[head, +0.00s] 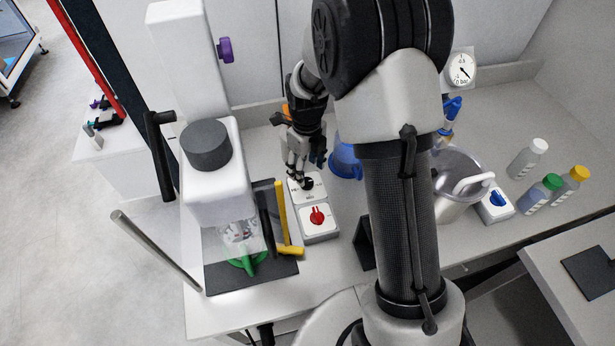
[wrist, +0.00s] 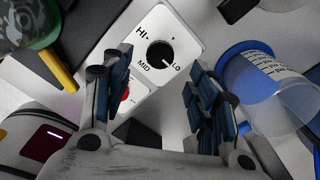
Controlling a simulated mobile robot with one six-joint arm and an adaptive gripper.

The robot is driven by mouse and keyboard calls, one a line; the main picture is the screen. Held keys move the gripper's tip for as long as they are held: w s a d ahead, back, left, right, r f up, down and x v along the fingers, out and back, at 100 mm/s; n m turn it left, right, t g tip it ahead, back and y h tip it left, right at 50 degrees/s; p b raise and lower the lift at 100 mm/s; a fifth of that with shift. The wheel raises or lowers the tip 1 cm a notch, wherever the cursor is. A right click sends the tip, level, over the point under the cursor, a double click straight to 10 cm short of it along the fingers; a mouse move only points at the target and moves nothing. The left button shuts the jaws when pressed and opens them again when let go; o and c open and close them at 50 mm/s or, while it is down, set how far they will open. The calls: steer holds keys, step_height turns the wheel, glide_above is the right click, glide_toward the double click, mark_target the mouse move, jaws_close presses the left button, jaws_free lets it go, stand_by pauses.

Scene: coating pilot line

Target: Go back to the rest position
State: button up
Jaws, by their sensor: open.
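My gripper (head: 303,172) is over the control box near the middle of the bench, fingers pointing down. In the wrist view my gripper (wrist: 160,90) is open, with nothing between its blue-padded fingers. Beyond the fingertips is a white plate with a black knob (wrist: 160,54), marked HI, MID and LO; the knob's white line points toward LO. The knob (head: 307,184) also shows in the head view, close under the fingers. Whether the fingers touch it I cannot tell. A red knob (head: 317,216) sits on the box in front of it and is partly hidden in the wrist view.
A white mixer (head: 218,180) with a yellow lever (head: 282,212) stands left of the box. A blue-rimmed beaker (wrist: 262,90) is close to the right finger. A metal pot (head: 455,190) and several bottles (head: 527,158) stand to the right. Clear bench lies at the back right.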

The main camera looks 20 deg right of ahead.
stand_by(0.4)
steer(key=s+r+n+t+b, duration=0.1)
steer(key=s+r+n, duration=0.4)
steer(key=r+n, duration=0.25)
steer(key=s+r+n+t+b, duration=0.1)
steer(key=s+r+n+b, duration=0.1)
steer(key=s+r+n, duration=0.5)
steer(key=s+r+n+t+b, duration=0.2)
steer(key=s+r+n, duration=0.1)
steer(key=s+n, duration=1.1)
steer(key=shift+r+n+t+b, duration=0.2)
steer(key=shift+n+t+b, duration=0.1)
steer(key=shift+n, duration=0.25)
